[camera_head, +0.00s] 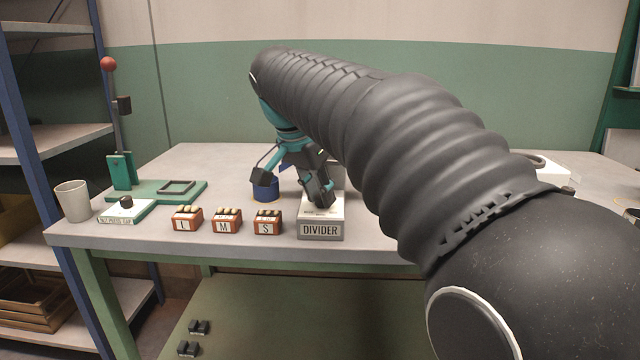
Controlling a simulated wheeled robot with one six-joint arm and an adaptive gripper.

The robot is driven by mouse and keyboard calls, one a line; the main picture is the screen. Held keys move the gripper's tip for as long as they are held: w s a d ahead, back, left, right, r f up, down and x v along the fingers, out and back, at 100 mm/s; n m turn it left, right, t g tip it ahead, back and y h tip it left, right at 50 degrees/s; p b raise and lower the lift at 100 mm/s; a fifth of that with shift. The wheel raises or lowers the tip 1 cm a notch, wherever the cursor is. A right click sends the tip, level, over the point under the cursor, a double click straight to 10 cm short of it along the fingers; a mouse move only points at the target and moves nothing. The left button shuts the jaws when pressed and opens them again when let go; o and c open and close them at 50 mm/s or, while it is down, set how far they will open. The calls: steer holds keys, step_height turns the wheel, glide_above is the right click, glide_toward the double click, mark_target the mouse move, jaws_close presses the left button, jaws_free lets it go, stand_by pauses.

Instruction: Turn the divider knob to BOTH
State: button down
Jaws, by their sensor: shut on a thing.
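The divider (320,230) is a pale box with a DIVIDER label on its front, standing near the front edge of the table. My gripper (320,197) reaches down onto its top from behind and above. Its dark fingers are shut on the divider knob, which they hide. The knob's pointer and the position markings, including BOTH, cannot be read from here.
Three small red-brown hoppers labelled L (187,223), M (227,225) and S (267,227) stand left of the divider. A blue container (265,190) is behind them. Further left are a green lever press (122,172) and a grey cup (73,201).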

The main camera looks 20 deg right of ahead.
steer(key=shift+m+p, duration=0.35)
steer(key=shift+m, duration=0.45)
steer(key=shift+g, duration=0.3)
steer(key=c, duration=0.9)
jaws_free()
steer(key=shift+c, duration=0.2)
steer(key=v, duration=1.2)
steer(key=shift+a, duration=0.25)
steer(key=shift+f, duration=0.1)
